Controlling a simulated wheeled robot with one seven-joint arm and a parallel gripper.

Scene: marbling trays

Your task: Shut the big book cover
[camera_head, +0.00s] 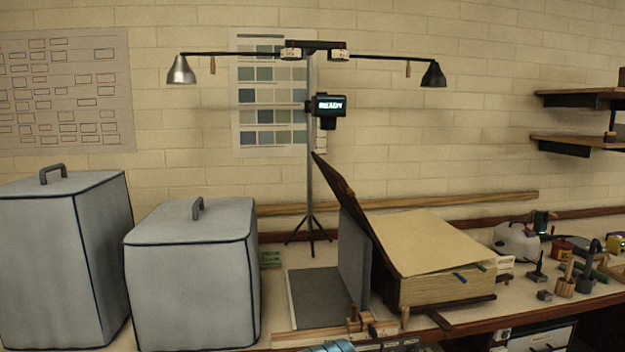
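The big book stands on the workbench right of centre, with a thick block of tan pages (430,240). Its dark brown cover (345,200) is open, raised steeply at the left side of the pages and leaning up to the left. A grey upright panel (353,255) stands just under and left of the cover. Small blue and green tabs stick out of the front page edge.
Two grey covered boxes (190,270) (60,250) stand at the left. A tripod stand (310,190) with two lamps and a lit display rises behind the book. A dark flat mat (318,298) lies left of it. Small tools and wooden holders (565,287) crowd the right.

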